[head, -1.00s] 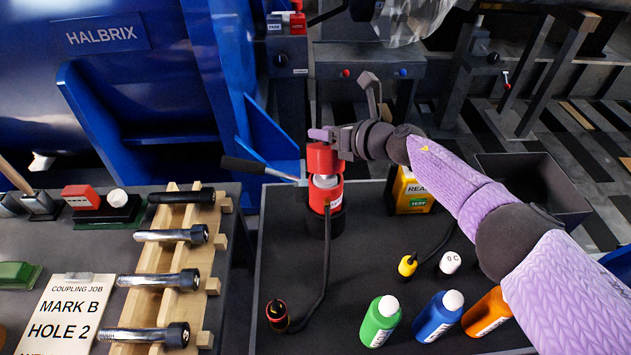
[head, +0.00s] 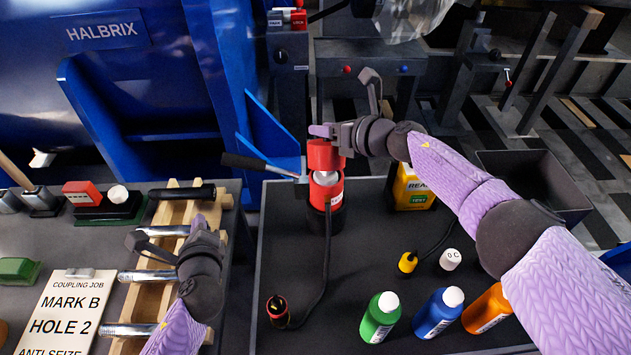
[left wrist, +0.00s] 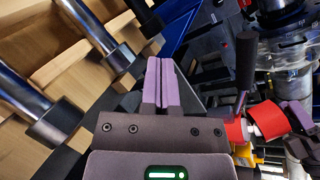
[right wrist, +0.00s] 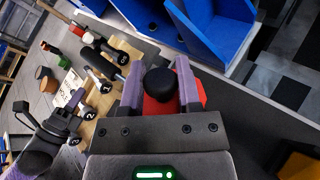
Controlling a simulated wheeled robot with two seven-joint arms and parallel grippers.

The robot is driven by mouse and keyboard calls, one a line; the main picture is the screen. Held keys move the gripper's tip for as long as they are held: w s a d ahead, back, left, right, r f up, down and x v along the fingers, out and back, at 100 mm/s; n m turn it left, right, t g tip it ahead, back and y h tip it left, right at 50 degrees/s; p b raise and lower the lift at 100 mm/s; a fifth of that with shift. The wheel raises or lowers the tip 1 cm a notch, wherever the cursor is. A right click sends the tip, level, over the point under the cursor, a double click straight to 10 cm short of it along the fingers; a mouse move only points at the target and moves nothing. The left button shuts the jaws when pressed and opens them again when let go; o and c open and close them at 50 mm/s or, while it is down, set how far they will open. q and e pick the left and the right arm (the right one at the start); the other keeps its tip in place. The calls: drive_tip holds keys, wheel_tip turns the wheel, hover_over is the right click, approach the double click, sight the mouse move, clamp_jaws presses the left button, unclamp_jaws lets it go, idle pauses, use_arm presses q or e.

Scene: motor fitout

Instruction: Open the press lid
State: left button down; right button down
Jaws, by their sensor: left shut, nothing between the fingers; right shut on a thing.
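The red press (head: 329,191) stands upright near the back left of the dark table, a black pump handle (head: 245,163) sticking out to its left. Its red cap, the lid (head: 323,156), sits above the body with a pale piece showing between them. My right gripper (head: 323,131) is at the top of the lid. In the right wrist view its fingers (right wrist: 183,80) are shut around a black round knob (right wrist: 159,83) over red. My left gripper (head: 198,226) is shut and empty over the wooden rack, left of the press. In the left wrist view its fingers (left wrist: 161,82) touch; the press (left wrist: 265,120) shows at right.
The wooden rack (head: 160,295) holds several metal pins with black ends. A yellow meter (head: 412,190) stands right of the press. A blue bracket rises behind.

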drive_tip(key=shift+r, duration=0.15)
use_arm(q)
drive_tip(key=s+d+r+m+h, duration=0.1)
drive_tip(key=s+d+m+h, duration=0.15)
drive_tip(key=d+m, duration=0.55)
drive_tip(key=s+d+r+m+h, duration=0.1)
drive_tip(key=s+d+m+h, duration=0.15)
drive_tip(key=d, duration=1.05)
drive_tip(key=shift+m+t, duration=0.4)
drive_tip(key=shift+m, duration=0.25)
drive_tip(key=x, duration=0.8)
drive_tip(key=shift+w+d+r, duration=0.1)
drive_tip(key=shift+w, duration=0.35)
drive_tip(key=shift+w+r, duration=1.1)
drive_tip(key=shift+r, duration=0.15)
drive_tip(key=shift+w+r, duration=0.2)
drive_tip(key=shift+r, duration=0.15)
